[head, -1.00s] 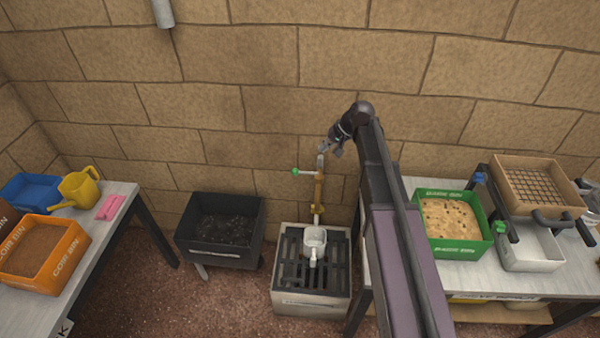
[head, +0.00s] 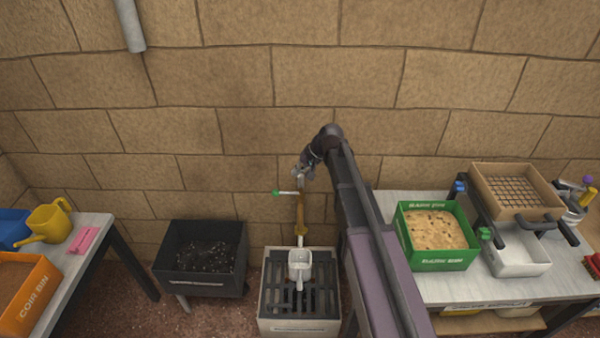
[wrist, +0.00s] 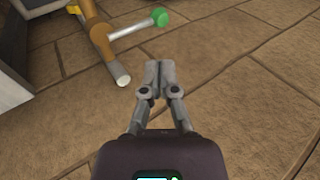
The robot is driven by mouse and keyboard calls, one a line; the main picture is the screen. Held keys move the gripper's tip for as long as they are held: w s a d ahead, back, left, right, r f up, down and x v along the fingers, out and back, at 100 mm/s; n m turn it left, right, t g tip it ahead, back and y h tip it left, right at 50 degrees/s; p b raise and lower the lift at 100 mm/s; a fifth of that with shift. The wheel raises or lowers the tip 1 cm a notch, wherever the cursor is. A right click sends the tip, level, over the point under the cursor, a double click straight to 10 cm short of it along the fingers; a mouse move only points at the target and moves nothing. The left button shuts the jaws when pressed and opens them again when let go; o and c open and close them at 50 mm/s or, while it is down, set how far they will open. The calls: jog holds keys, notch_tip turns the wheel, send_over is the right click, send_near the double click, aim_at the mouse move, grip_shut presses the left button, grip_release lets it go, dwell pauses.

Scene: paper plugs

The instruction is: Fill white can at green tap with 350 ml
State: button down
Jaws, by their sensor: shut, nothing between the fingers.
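The white can (head: 300,259) stands upright on the dark grate below the tap, with a pale handle or spout towards me; its contents cannot be made out. The green tap (head: 300,212) is a brass pipe with a pale lever ending in a green knob (head: 276,192), pointing left. In the wrist view, the green knob (wrist: 160,17) and lever (wrist: 130,28) lie beyond my gripper (wrist: 160,66). My gripper is shut and empty, apart from the lever. In the head view, my gripper (head: 302,172) is by the tap's top and partly hides it.
The grated drain box (head: 291,325) stands on the floor between a black soil bin (head: 200,275) and the right table (head: 465,283). A green bin (head: 437,260) and trays are on that table. The left table (head: 88,234) holds a yellow can (head: 50,222) and pink cloth (head: 83,240).

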aim_at(278, 190)
jog(key=shift+b+x, duration=4.05)
jog(key=shift+x, duration=1.2)
